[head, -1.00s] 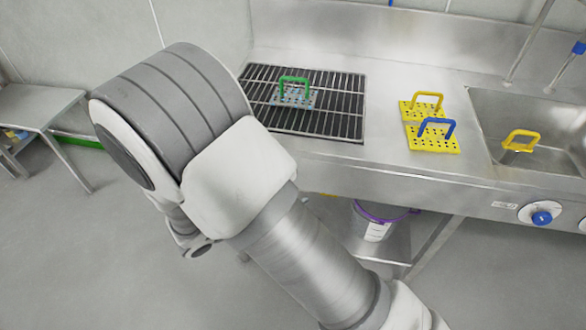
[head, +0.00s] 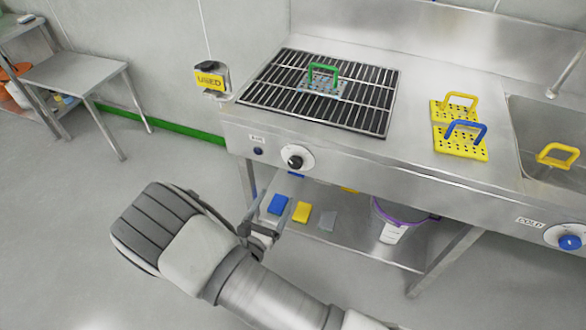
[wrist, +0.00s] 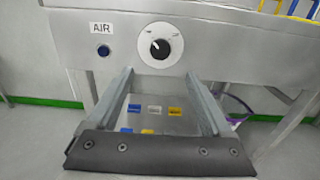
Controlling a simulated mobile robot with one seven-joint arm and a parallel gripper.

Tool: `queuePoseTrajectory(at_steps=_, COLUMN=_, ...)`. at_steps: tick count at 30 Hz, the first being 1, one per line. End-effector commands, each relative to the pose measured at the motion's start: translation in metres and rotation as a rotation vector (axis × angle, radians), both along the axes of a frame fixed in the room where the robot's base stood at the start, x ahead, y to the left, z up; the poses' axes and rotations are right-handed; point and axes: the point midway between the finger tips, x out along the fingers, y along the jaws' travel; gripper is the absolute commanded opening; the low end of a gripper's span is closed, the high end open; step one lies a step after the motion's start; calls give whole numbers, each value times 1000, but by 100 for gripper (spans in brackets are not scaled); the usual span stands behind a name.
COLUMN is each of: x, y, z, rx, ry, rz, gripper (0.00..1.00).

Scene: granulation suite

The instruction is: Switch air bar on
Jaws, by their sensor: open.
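A round control dial with a black knob (head: 296,158) sits on the front panel of the steel bench, below the black grate (head: 350,98). In the wrist view the black knob (wrist: 160,48) has a white plate behind it and a small white mark on it. To its left are an AIR label (wrist: 102,29) and a small blue button (wrist: 103,52). My gripper (wrist: 158,77) is open and empty, its two fingers pointing at the panel just below the knob, one to each side. In the head view my gripper (head: 264,215) is low in front of the bench, apart from the knob.
A perforated plate with a green handle (head: 323,75) stands on the grate. Yellow plates (head: 460,147) lie to the right by the sink. Another dial with a blue knob (head: 570,242) is at far right. Blue and yellow items and a bucket (head: 391,220) occupy the lower shelf.

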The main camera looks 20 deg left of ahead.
Motion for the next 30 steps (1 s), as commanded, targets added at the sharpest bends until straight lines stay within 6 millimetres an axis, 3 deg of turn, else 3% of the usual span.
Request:
queuePoseTrajectory(at_steps=9, x=71, y=-7, z=0, rx=1, ry=-2, rz=-4, gripper=84)
queuePoseTrajectory(at_steps=15, x=105, y=-9, z=0, rx=1, ry=0, rz=-4, gripper=84)
queuePoseTrajectory(at_steps=21, x=121, y=-10, z=0, rx=1, ry=1, rz=-2, gripper=84)
queuePoseTrajectory(at_steps=30, x=123, y=-10, z=0, rx=0, ry=1, rz=-2, gripper=84)
